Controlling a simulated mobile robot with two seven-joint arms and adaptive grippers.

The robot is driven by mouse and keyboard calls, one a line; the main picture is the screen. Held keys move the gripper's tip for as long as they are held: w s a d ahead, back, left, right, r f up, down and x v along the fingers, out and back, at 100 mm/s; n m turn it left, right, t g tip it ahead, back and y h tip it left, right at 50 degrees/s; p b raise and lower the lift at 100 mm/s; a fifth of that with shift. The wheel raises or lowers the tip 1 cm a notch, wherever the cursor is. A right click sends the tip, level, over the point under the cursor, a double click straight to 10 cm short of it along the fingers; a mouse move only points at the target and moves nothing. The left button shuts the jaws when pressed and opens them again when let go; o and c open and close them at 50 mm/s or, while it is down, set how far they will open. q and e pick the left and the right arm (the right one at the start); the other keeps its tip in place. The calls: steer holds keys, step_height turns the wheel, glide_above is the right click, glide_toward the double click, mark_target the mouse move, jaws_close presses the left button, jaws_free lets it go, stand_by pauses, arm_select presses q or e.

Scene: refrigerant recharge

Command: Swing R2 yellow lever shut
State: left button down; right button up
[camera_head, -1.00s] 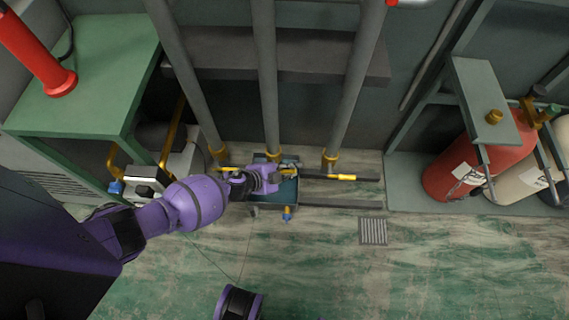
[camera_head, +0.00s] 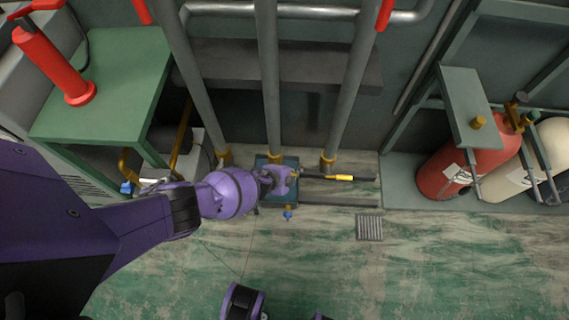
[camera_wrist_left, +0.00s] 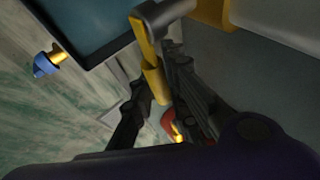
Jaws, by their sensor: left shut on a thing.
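In the wrist view a yellow lever (camera_wrist_left: 151,68) runs down from a grey fitting (camera_wrist_left: 163,13) into my left gripper (camera_wrist_left: 165,98). The gripper's dark fingers are shut on it. In the head view my left gripper (camera_head: 292,177) is at the foot of the middle pipe (camera_head: 270,90), above a dark teal box (camera_head: 276,203). The wrist hides most of the lever there. Another yellow lever (camera_head: 341,178) points right at the foot of the right pipe (camera_head: 345,95). I cannot read any R2 label.
The left pipe (camera_head: 190,85) stands close to my arm. A green bench (camera_head: 120,75) with a red cylinder (camera_head: 52,62) is at left. A red tank (camera_head: 465,165) and a cream tank (camera_head: 515,170) stand at right. Floor around the drain grate (camera_head: 369,227) is clear.

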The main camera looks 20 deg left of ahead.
arm_select(q)
steer(key=shift+s+d+f, duration=0.1)
steer(key=shift+s+f, duration=0.2)
steer(key=shift+s, duration=0.15)
steer(key=c, duration=1.7)
jaws_free()
steer(key=shift+w+r, duration=0.1)
steer(key=shift+r, duration=0.05)
steer(key=shift+w+r, duration=0.2)
steer(key=shift+w, duration=0.1)
steer(key=shift+a+r, duration=0.25)
steer(key=shift+r, duration=0.25)
steer(key=shift+s+f+v, duration=0.1)
steer(key=shift+s+v, duration=0.05)
steer(key=shift+v, duration=1.7)
steer(key=shift+s+f+v, duration=0.15)
steer(key=shift+s+v, duration=0.05)
steer(key=shift+v, duration=1.7)
steer(key=shift+s+f+v, duration=0.1)
steer(key=shift+s+v, duration=0.05)
steer(key=shift+v, duration=1.7)
